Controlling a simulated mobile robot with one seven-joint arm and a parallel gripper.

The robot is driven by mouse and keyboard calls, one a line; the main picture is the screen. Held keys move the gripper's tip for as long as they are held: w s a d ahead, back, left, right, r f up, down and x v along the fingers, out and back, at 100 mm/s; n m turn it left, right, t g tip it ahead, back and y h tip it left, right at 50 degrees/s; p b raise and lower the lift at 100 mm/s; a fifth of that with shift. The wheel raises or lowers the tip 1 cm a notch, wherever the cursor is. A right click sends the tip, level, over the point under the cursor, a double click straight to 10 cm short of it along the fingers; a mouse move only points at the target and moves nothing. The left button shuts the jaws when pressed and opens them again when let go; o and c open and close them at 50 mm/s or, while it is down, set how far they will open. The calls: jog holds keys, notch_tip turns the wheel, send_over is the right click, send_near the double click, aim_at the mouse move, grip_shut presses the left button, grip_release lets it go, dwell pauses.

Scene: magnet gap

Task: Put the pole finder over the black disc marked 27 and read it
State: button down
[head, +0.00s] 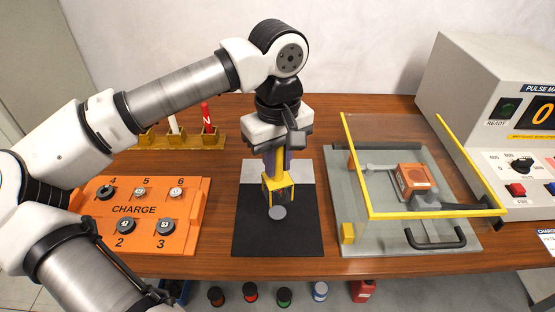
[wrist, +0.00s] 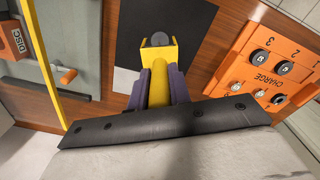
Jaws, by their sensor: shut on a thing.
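In the wrist view the pole finder (wrist: 158,85) lies between the fingers.
An orange CHARGE tray (head: 190,210) with several discs stands left. A yellow rack (head: 180,142) with a red N piece is behind it. Right is a grey fixture (head: 355,250) with a yellow-edged clear guard, beside a pulse machine (head: 480,75). Several coloured cups stand below the table's front edge.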

aim_at(278, 180)
jog(key=shift+f+b, duration=2.1)
jog(key=shift+f, duration=0.5)
dwell(0.7)
jog(key=shift+r+p, duration=1.75)
jog(key=shift+r, duration=1.3)
